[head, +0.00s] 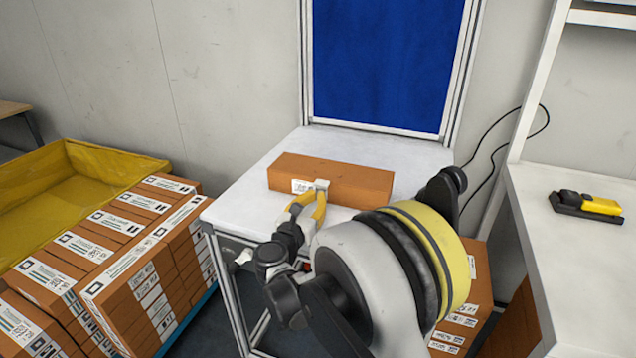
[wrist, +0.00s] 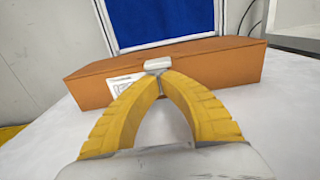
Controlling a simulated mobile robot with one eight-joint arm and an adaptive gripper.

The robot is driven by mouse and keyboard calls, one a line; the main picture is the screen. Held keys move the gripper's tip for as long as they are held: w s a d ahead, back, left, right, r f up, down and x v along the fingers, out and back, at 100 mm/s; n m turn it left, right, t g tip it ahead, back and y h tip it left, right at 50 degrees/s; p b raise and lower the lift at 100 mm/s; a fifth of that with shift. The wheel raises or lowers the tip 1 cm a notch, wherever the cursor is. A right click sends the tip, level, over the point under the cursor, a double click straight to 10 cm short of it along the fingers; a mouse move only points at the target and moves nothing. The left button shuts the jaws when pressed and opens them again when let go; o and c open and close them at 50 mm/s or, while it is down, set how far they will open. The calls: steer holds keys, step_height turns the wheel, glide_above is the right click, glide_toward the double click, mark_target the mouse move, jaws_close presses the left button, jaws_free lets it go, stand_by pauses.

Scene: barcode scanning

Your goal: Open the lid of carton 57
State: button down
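A long brown carton (head: 345,180) lies on the white table with its top closed. It also shows in the wrist view (wrist: 215,68), with a white label (wrist: 124,83) on its front face. I cannot read a number on it. A small white tab (wrist: 157,64) is at the carton's top front edge. My gripper (head: 319,188), with yellow curved fingers, reaches the front of the carton. In the wrist view its fingertips (wrist: 159,80) come together just under the tab, with a thin grey piece between them. The fingertips hide part of the carton's front.
The white table (head: 245,205) is clear around the carton. A blue panel (head: 385,60) stands behind it. Stacked labelled cartons (head: 110,255) and a yellow bin (head: 120,160) are at left. A yellow-black scanner (head: 588,204) lies on the right counter (head: 575,260).

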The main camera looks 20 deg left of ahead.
mark_target(321, 184)
steer(key=shift+w+d, duration=0.15)
steer(key=shift+w, duration=1.3)
steer(key=shift+w+r+p, duration=0.15)
steer(key=shift+r+p, duration=0.45)
steer(key=shift+r, duration=1)
steer(key=shift+w+r+p, duration=0.25)
steer(key=shift+r+p, duration=0.1)
steer(key=shift+r, duration=0.4)
steer(key=shift+w+r+p, duration=0.25)
steer(key=shift+r+p, duration=0.1)
steer(key=shift+r, duration=0.4)
steer(key=shift+w+d+r+p, duration=0.1)
steer(key=shift+w+r+p, duration=0.25)
steer(key=shift+r, duration=0.3)
steer(key=shift+w+r+p, duration=0.3)
steer(key=shift+w+r, duration=0.05)
steer(key=shift+r, duration=0.3)
steer(key=shift+w+d+r+p, duration=0.15)
steer(key=shift+w+r+p, duration=0.7)
steer(key=shift+w+r, duration=0.8)
steer(key=w+r+p, duration=0.1)
steer(key=w+r, duration=0.2)
steer(key=w, duration=0.7)
steer(key=shift+w+d+r+p, duration=0.15)
steer(key=shift+d+p, duration=0.2)
steer(key=shift+d, duration=0.05)
